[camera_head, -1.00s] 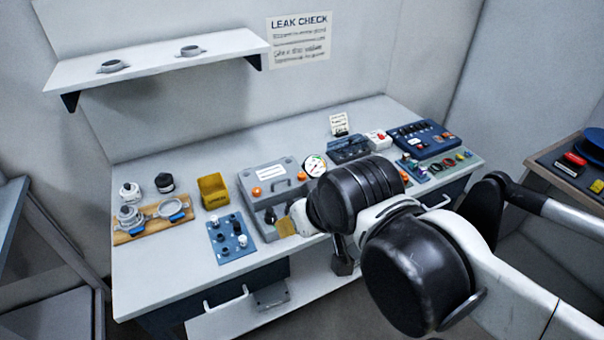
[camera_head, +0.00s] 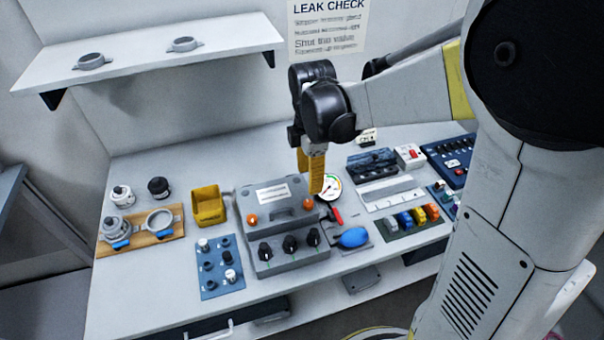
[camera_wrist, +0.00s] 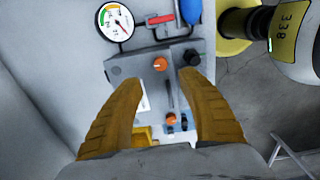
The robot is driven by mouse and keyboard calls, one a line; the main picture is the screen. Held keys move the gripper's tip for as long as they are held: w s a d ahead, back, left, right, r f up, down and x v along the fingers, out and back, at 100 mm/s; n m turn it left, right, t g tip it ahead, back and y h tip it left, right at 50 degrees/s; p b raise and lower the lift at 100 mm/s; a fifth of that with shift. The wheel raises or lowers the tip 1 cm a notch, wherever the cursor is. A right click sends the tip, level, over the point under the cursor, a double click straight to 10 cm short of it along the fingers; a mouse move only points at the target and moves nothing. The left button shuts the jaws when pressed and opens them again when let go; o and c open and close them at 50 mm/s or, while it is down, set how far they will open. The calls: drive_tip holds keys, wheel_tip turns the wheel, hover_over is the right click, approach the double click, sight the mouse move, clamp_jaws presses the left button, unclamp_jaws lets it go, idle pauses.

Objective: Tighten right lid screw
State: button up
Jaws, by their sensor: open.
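The grey case (camera_head: 277,195) sits on the workbench, with an orange screw at each end of its lid. The right lid screw (camera_head: 308,204) is just below my yellow gripper fingers (camera_head: 315,188). The left lid screw (camera_head: 252,219) is clear of them. In the wrist view my open gripper (camera_wrist: 160,80) points down at the case, with the right lid screw (camera_wrist: 160,64) near the gap between the fingertips and the left lid screw (camera_wrist: 171,118) further down between the fingers. The fingers appear empty. I cannot tell the exact height above the screw.
A pressure gauge (camera_head: 330,186) with a red-handled valve (camera_head: 338,215) and a blue bulb (camera_head: 354,237) stands close right of the case. Black knobs (camera_head: 290,243) line its front. A yellow bin (camera_head: 208,205) and a blue panel (camera_head: 220,266) are to its left.

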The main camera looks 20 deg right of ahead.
sight(309, 203)
wheel_tip(309, 203, down, 10)
drive_tip(key=b, duration=0.3)
drive_tip(key=shift+s+b, duration=0.1)
drive_tip(key=shift+b, duration=0.25)
clamp_jaws()
